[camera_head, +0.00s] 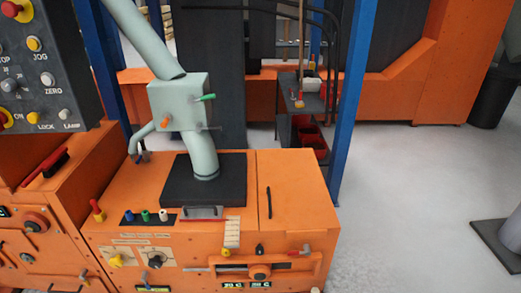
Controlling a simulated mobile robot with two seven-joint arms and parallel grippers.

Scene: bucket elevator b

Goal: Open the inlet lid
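An orange machine cabinet (125,190) stands in the middle. On its top right is a flat orange panel (295,185) with a seam on its left and a thin black bar handle (268,202). The panel lies flush and looks closed. I cannot tell for sure which of these is the inlet lid. Neither of my grippers is in view.
A dark control panel (60,75) with knobs and buttons is at the upper left. A blue post (352,95) stands behind the cabinet's right side. A dark cart (302,125) with red bins is behind.

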